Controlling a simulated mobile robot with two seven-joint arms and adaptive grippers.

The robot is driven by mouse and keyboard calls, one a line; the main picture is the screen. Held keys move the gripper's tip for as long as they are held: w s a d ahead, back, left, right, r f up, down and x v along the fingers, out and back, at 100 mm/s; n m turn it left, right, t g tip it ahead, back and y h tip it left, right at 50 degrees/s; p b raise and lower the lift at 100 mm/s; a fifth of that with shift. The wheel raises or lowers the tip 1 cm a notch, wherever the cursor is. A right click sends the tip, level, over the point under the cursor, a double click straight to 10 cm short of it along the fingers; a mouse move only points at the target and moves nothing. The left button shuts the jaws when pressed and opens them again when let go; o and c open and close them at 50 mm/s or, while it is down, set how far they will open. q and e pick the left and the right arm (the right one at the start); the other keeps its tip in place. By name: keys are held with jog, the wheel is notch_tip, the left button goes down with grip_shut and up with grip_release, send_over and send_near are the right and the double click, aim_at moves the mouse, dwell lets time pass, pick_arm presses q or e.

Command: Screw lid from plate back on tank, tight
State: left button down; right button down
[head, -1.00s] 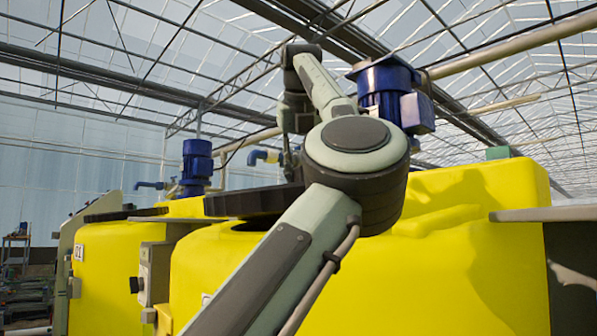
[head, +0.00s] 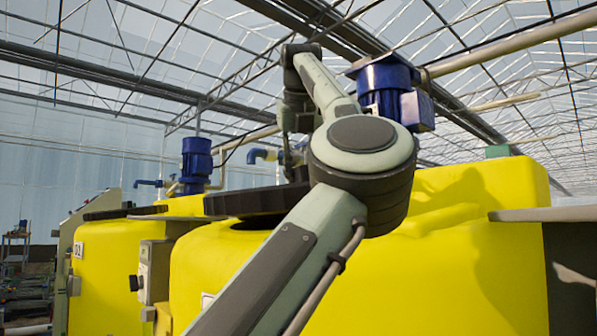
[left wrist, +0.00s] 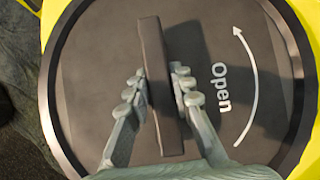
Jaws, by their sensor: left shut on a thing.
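The lid (head: 245,203) is a wide dark disc over the top of the near yellow tank (head: 215,262). A dark band, perhaps the tank's opening, shows just under it, and I cannot tell whether the lid is seated. In the left wrist view the lid (left wrist: 95,60) fills the picture, with a raised bar handle (left wrist: 158,85) and an "Open" arrow. My left gripper (left wrist: 160,82) is shut on the bar, one finger on each side. In the head view my left arm's elbow hides part of the lid. My right gripper is out of view.
A second yellow tank (head: 105,265) with a dark lid (head: 112,214) stands at the left. Blue motors (head: 196,160) (head: 385,85) rise behind the tanks. A grey ledge (head: 545,214) juts in at the right. A control box (head: 153,270) is between the tanks.

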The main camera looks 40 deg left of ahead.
pick_arm(q)
jog(key=shift+w+f+b, duration=0.15)
jog(key=shift+f+b, duration=0.4)
jog(key=shift+f, duration=0.5)
dwell(0.9)
dwell(0.8)
jog(key=c, duration=1.3)
grip_release()
jog(key=shift+d, duration=0.1)
jog(key=shift+o, duration=0.8)
jog(key=shift+f, duration=0.15)
jog(key=shift+o, duration=1.1)
jog(key=shift+c, duration=0.6)
grip_shut()
jog(key=shift+p, duration=0.3)
